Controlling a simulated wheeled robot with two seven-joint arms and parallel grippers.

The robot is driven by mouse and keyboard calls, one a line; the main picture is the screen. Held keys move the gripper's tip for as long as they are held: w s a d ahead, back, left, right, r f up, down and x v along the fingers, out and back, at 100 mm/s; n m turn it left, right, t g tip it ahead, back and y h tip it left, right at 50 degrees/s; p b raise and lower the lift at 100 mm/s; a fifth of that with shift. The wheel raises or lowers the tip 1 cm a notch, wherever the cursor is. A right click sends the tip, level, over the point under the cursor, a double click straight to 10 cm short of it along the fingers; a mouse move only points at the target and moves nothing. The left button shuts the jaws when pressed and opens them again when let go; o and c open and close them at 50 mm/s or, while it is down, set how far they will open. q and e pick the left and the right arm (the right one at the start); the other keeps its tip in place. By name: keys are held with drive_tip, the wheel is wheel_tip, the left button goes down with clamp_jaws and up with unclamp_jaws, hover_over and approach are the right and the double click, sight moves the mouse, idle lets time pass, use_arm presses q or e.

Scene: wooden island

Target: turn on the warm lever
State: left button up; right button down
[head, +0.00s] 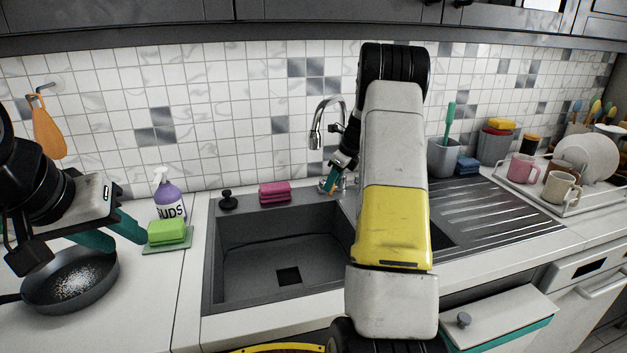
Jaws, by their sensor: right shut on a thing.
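The chrome faucet (318,122) rises behind the sink, its curved spout facing left. My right arm reaches across the middle of the head view and covers part of the faucet. My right gripper (332,184), with teal fingertips, is at the faucet's base and is shut on a lever there. The lever is mostly hidden by the fingers, and its warm or cold marking cannot be made out. No running water is visible under the spout. My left gripper (115,238) is open and empty on the left, over the counter beside a green sponge (166,231).
The dark sink (260,255) is empty. A purple soap bottle (168,198), a black pan (72,278), a black stopper (228,200) and pink sponges (274,192) are to the left. A dish rack (560,207) with mugs and plates stands right.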

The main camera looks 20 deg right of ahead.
idle(0.3)
drive_tip(key=shift+a+r+m, duration=0.1)
drive_tip(key=shift+a+m, duration=0.75)
drive_tip(key=shift+m, duration=0.05)
drive_tip(key=a+m, duration=0.1)
drive_tip(key=m+t+h, duration=0.1)
drive_tip(key=shift+w+a+m+h, duration=0.3)
drive_tip(key=shift+w+a+m, duration=0.05)
drive_tip(key=shift+m, duration=0.05)
drive_tip(key=c, duration=1.1)
unclamp_jaws()
drive_tip(key=shift+c, duration=0.2)
drive_tip(key=s+d+r, duration=0.1)
drive_tip(key=s+d, duration=0.3)
drive_tip(key=s, duration=0.7)
drive_tip(key=shift+s, duration=0.4)
